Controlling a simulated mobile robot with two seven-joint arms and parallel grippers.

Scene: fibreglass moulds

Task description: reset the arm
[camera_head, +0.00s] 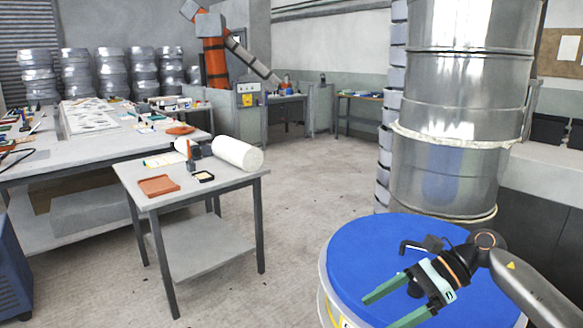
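My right arm (525,285) comes in from the lower right. My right gripper (383,310) has two green fingers spread apart with nothing between them. It is over the blue top of a drum (365,255); I cannot tell how far above it is. A dark bent piece shows beside the gripper's wrist, and I cannot tell whether it belongs to the gripper. My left arm and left gripper are not in view.
Shiny metal drums (455,105) stand stacked behind the blue-topped drum. A small grey table (225,178) at left centre holds a white roll (238,154) and a terracotta tray (159,186). A long cluttered workbench (80,147) stands further left. The floor (320,180) between is clear.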

